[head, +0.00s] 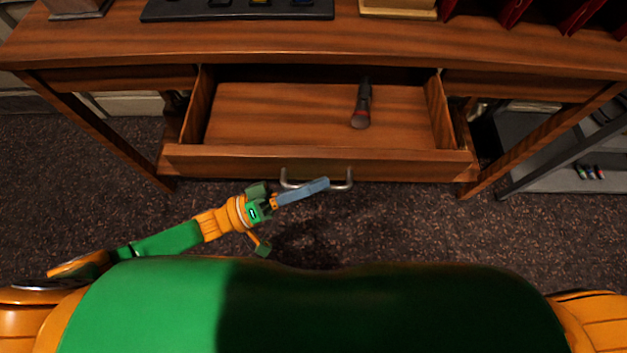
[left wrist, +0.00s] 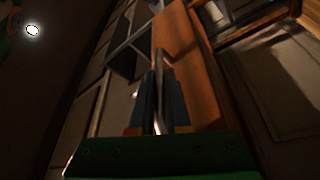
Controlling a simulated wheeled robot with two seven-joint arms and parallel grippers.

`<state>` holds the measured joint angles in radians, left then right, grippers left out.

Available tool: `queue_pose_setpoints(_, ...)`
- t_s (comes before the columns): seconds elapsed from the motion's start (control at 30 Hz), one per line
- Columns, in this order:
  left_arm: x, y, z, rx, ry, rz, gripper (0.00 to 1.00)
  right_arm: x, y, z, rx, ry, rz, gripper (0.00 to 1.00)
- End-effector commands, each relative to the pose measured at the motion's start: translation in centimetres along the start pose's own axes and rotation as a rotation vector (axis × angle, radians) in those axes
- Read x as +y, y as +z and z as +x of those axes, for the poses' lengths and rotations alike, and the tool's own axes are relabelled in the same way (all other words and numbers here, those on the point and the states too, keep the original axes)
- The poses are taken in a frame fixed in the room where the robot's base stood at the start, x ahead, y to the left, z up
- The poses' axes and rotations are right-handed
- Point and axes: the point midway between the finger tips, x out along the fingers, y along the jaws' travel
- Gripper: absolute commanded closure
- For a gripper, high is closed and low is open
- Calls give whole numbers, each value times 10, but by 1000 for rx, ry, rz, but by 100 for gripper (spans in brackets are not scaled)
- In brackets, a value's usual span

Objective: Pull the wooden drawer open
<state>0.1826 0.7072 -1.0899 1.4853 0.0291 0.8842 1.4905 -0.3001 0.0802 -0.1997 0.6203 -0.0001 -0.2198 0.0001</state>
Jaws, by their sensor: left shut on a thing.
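The wooden drawer (head: 320,162) stands pulled out from the desk in the head view, with its inside showing. A curved metal handle (head: 341,183) is on the drawer front. My left gripper (head: 316,188) is at the handle, its blue-grey fingers across the bar. In the left wrist view the two fingers (left wrist: 162,105) are closed around the metal handle (left wrist: 164,60), with the drawer front (left wrist: 190,85) beyond. My right gripper is not in view.
The wooden desk top (head: 370,40) spans the back, bearing a dark tray (head: 200,12) and a wooden block (head: 398,8). Desk legs (head: 100,130) stand on both sides. A grey shelf (head: 560,175) is at the right. Carpet is clear before the drawer.

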Motion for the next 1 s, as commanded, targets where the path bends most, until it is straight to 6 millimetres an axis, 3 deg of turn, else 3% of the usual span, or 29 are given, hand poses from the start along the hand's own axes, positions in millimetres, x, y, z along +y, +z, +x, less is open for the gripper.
queue_pose_setpoints(0.03,0,0,0,1,0,-1,100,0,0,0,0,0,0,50)
queue_pose_setpoints(0.07,0,0,0,1,0,-1,77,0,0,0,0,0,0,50)
queue_pose_setpoints(0.13,0,0,0,1,0,-1,58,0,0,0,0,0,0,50)
queue_pose_setpoints(0.17,0,0,0,0,0,-1,55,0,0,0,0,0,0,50)
queue_pose_setpoints(0.47,-1,0,-4,0,-1,0,55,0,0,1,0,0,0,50)
queue_pose_setpoints(0.8,-2,1,-66,-1,-3,0,55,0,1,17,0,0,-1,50)
queue_pose_setpoints(1.0,0,0,-71,1,0,0,55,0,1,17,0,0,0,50)
